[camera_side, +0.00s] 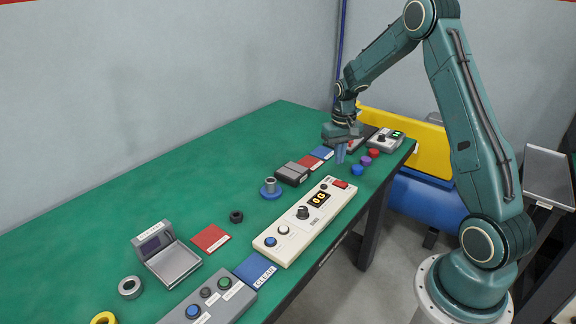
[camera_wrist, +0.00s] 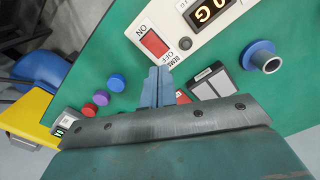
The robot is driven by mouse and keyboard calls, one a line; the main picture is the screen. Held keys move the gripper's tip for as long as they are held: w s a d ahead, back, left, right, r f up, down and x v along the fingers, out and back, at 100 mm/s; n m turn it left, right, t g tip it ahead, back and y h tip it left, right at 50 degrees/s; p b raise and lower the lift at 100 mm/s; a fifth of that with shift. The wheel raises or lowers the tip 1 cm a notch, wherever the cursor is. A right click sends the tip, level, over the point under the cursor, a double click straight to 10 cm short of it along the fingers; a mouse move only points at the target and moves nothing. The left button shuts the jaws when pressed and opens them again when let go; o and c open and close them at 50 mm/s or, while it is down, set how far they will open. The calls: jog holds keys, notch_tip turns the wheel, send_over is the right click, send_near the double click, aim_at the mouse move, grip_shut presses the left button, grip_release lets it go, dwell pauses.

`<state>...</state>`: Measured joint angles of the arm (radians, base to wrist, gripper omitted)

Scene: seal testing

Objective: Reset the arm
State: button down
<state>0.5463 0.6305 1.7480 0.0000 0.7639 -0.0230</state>
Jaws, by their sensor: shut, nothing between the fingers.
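My gripper (camera_side: 340,152) hangs from my teal arm above the far right part of the green table, with its fingers pointing down. Its blue-grey fingers show together in the wrist view (camera_wrist: 157,84), shut and empty. In the wrist view the fingertips appear close to the OFF end of the red switch (camera_wrist: 154,43) on the white panel (camera_side: 305,222). I cannot tell the height of the fingers above the table. Blue, purple and red round pieces (camera_side: 366,161) lie just right of the fingers in the side view.
On the green table (camera_side: 130,210) stand a blue-based grey cylinder (camera_side: 271,189), a dark two-part box (camera_side: 292,173), a black ring (camera_side: 236,217), a grey display device (camera_side: 166,256) and a button box (camera_side: 210,299). A yellow bin (camera_side: 410,137) and blue drum (camera_side: 430,200) stand beyond the right edge.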

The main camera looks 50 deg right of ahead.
jog(key=shift+r, duration=0.2)
jog(key=s+a+r+n+t, duration=0.1)
jog(key=s+a+r, duration=0.2)
jog(key=a+r, duration=0.45)
jog(key=s+a+r+n+t, duration=0.1)
jog(key=s+a+r+n, duration=0.15)
jog(key=a+r, duration=0.55)
jog(key=s+a+r+n+t, duration=0.1)
jog(key=s+a, duration=0.3)
jog(key=s, duration=0.4)
jog(key=s+a+r+n+t, duration=0.1)
jog(key=s+a+r, duration=0.3)
jog(key=s, duration=0.5)
jog(key=shift+s+a+r+t, duration=0.15)
jog(key=shift+s+a+t, duration=0.1)
jog(key=shift+a+t, duration=0.5)
